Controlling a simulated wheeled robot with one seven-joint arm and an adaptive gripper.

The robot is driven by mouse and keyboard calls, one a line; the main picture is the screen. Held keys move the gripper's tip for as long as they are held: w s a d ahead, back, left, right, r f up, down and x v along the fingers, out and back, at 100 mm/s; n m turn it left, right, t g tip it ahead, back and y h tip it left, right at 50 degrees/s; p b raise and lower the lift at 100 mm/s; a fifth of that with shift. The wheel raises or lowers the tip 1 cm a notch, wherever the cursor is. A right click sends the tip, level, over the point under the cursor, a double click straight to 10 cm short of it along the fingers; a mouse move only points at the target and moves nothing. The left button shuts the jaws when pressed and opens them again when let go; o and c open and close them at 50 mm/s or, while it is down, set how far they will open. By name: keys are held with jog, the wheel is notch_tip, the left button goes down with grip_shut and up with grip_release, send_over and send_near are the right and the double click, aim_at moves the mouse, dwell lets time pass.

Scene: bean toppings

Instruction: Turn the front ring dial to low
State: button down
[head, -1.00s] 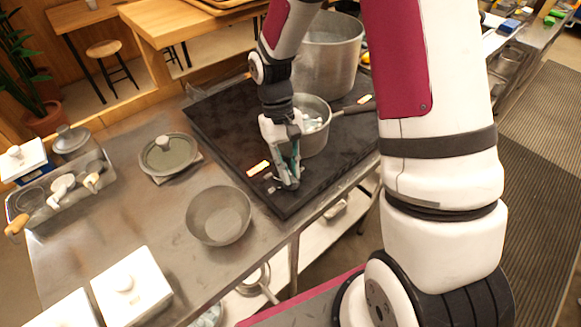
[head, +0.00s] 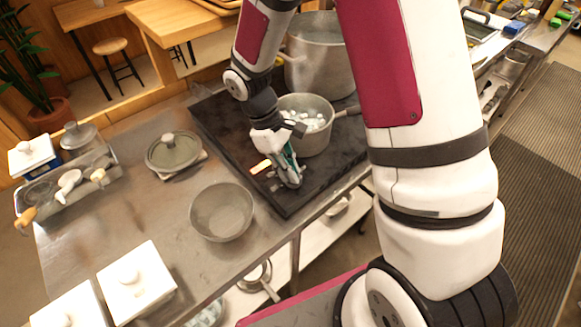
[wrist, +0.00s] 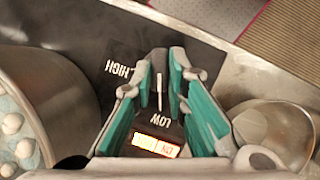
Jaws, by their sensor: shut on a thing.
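The front ring dial (wrist: 158,64) is a dark knob with a white line on the black cooktop (wrist: 90,25). In the wrist view the line runs up and down, its lower end close to the LOW label (wrist: 160,118). The HIGH label (wrist: 117,69) is to the upper left. My gripper (wrist: 160,72) has its teal-padded fingers on both sides of the dial, shut on it. In the head view my gripper (head: 291,182) points down at the cooktop's front corner and hides the dial. A lit display (wrist: 156,146) glows beside the dial.
A saucepan with pale pieces (head: 308,140) stands right behind my gripper, and a large pot (head: 320,70) stands farther back. An empty bowl (head: 222,213) and a lidded pot (head: 174,151) are on the steel counter to the left. White lidded boxes (head: 135,285) stand at the front left.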

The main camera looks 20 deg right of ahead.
jog(key=shift+s+d+f, duration=0.15)
jog(key=shift+s+f, duration=0.05)
jog(key=shift+s, duration=0.05)
jog(key=c, duration=1.6)
grip_release()
jog(key=shift+w, duration=0.1)
jog(key=shift+r, duration=0.1)
jog(key=shift+w+a+r, duration=0.2)
jog(key=shift+w+r, duration=0.1)
jog(key=shift+r, duration=0.2)
jog(key=v, duration=1.1)
jog(key=shift+s, duration=0.1)
